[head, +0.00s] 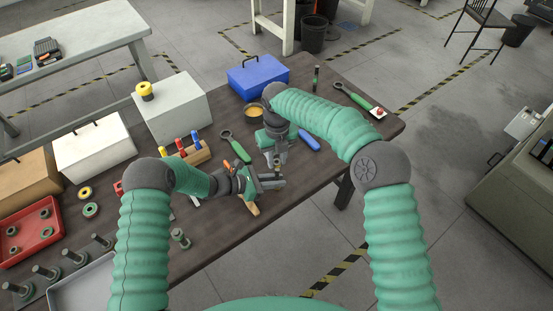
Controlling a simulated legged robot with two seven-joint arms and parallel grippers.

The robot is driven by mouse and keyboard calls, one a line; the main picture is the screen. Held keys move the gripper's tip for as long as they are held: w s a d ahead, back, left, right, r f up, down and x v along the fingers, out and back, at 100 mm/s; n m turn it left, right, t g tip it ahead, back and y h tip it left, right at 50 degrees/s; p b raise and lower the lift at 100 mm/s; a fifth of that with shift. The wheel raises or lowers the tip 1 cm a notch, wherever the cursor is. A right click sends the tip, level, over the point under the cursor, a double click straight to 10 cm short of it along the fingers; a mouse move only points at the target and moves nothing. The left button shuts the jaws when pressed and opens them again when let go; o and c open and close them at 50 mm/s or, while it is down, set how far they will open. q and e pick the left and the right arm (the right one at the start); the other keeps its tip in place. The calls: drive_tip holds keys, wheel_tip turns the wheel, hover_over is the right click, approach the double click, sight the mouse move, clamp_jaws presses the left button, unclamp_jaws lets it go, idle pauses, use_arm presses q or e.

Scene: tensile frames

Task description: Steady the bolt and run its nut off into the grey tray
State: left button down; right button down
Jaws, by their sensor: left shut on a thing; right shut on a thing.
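My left gripper (276,182) reaches in from the left, low over the table, with its jaws closed on the bolt, which they mostly hide. My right gripper (280,162) points down just above and behind the left one, closed on the nut. The nut is too small and covered to make out, and I cannot tell how far along the thread it sits. The grey tray (66,292) lies at the lower left, partly cut off by the picture edge and my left arm.
A red tray (48,238) with round parts and a row of standing bolts (45,270) are at the left. A lone bolt (180,238) stands near my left arm. The table's front right is clear.

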drive_tip(key=shift+r, duration=0.1)
drive_tip(key=shift+r, duration=1.95)
use_arm(q)
drive_tip(key=c, duration=1.3)
unclamp_jaws()
